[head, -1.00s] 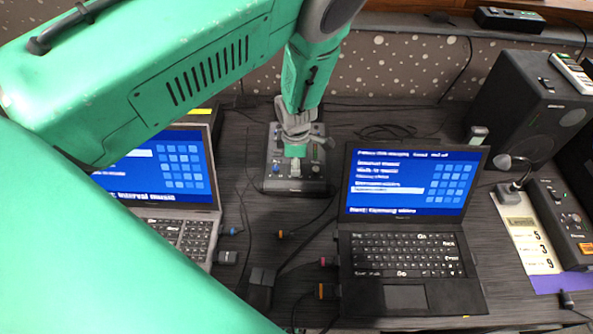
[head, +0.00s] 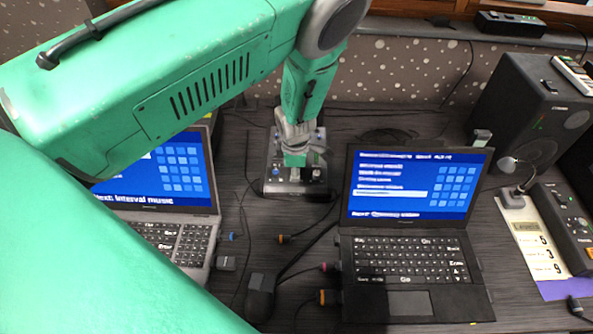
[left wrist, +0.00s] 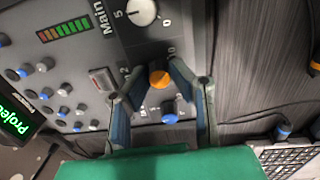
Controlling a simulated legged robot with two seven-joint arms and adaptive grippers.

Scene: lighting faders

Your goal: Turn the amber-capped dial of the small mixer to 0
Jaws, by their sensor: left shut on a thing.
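The small mixer (head: 290,187) is a dark box at the back of the desk between two laptops. In the left wrist view its panel (left wrist: 150,38) fills the upper middle. The amber-capped dial (left wrist: 160,80) shows between the fingertips of my left gripper (left wrist: 157,77), which is shut on it. The dial's pointer and setting cannot be read. In the head view my left gripper (head: 295,160) comes down onto the mixer and hides the dial. A white Main dial (left wrist: 141,12) and a blue-capped knob (left wrist: 169,119) are nearby. My right gripper is not in view.
Several small knobs (left wrist: 45,64) and a level meter (left wrist: 64,29) lie left of the Main dial. The left laptop (head: 170,215) and right laptop (head: 410,215) flank the mixer. Loose cables lie in front. A speaker (head: 530,100) stands at the right.

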